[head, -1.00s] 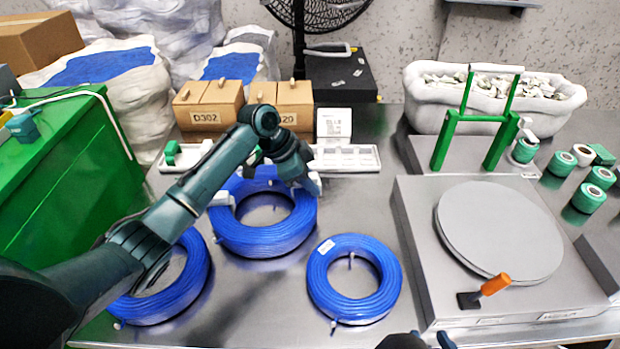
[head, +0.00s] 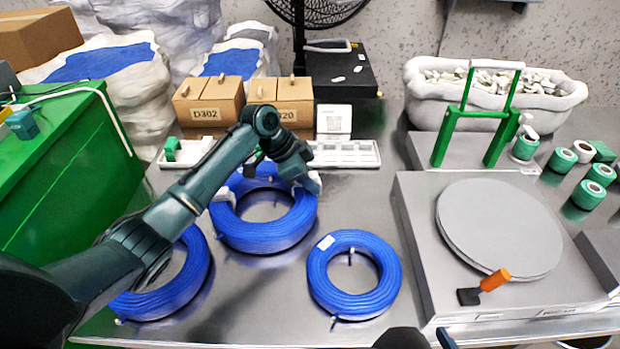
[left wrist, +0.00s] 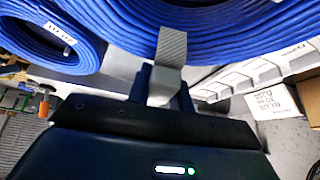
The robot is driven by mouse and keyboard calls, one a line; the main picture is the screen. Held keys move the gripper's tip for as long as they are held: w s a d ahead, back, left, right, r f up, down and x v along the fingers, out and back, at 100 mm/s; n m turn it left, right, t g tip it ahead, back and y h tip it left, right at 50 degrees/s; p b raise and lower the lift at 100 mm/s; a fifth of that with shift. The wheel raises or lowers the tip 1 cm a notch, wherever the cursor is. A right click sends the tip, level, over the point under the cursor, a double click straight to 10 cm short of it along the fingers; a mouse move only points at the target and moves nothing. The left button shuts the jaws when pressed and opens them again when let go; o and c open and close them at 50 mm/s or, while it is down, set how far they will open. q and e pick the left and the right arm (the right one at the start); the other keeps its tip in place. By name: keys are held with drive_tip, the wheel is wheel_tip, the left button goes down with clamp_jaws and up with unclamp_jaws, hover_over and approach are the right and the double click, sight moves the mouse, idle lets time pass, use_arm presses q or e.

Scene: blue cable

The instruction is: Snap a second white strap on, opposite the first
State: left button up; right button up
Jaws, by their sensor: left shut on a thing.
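The far blue cable coil (head: 262,235) lies flat on the bench. A first white strap (head: 222,194) sits on its left side. My left gripper (head: 297,176) is over the coil's right side, opposite that strap. It is shut on a second white strap (head: 314,184), which lies against the coil's outer right edge.
Other blue coils lie at the near left (head: 170,292) and front middle (head: 352,300). A white tray (head: 345,153) and cardboard boxes (head: 216,101) stand behind. A turntable (head: 500,230) with an orange-handled lever (head: 494,281) is at right. A green case (head: 65,190) stands left.

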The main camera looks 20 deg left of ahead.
use_arm(q)
drive_tip(key=shift+r, duration=0.15)
drive_tip(key=shift+r+p, duration=0.4)
drive_tip(key=shift+p, duration=0.2)
drive_tip(key=shift+p, duration=0.35)
drive_tip(key=shift+f, duration=0.25)
idle(0.4)
drive_tip(key=shift+f, duration=0.4)
drive_tip(key=shift+r, duration=0.1)
drive_tip(key=shift+r+p, duration=0.55)
